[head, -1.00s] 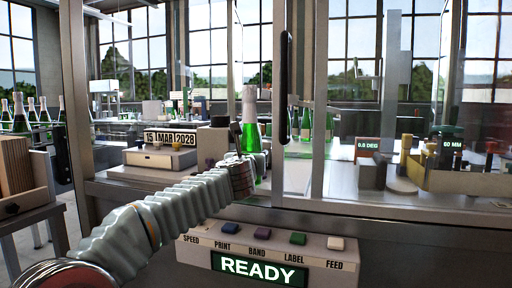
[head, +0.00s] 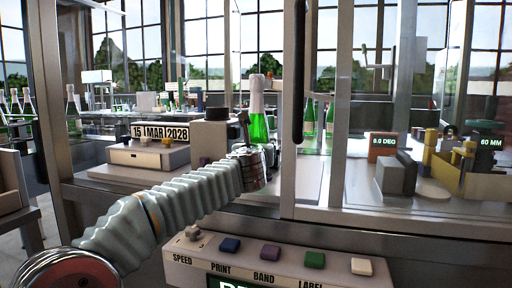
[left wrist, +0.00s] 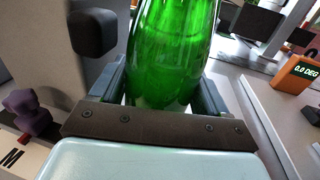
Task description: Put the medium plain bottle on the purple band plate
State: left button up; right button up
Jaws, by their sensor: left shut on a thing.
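A green bottle with a pale foil-like neck (head: 257,100) stands upright in my left gripper (head: 254,172), inside the machine's opening. In the left wrist view the green glass (left wrist: 172,55) fills the space between the jaws (left wrist: 155,100), which are shut on it. The bottle's base is hidden, so I cannot tell whether it touches anything. A small purple knob (left wrist: 25,108) shows at the left of the wrist view. I cannot make out a purple band plate for certain. My right gripper is not in view.
The button console (head: 270,268) is in front. More green bottles (head: 310,120) stand behind; an orange angle display (left wrist: 296,72) is at right.

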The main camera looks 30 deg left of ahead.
pick_arm(q)
jog(key=o, duration=1.8)
jog(key=shift+d, duration=0.1)
jog(key=shift+c, duration=0.2)
jog(key=b+v, duration=0.2)
jog(key=v, duration=1)
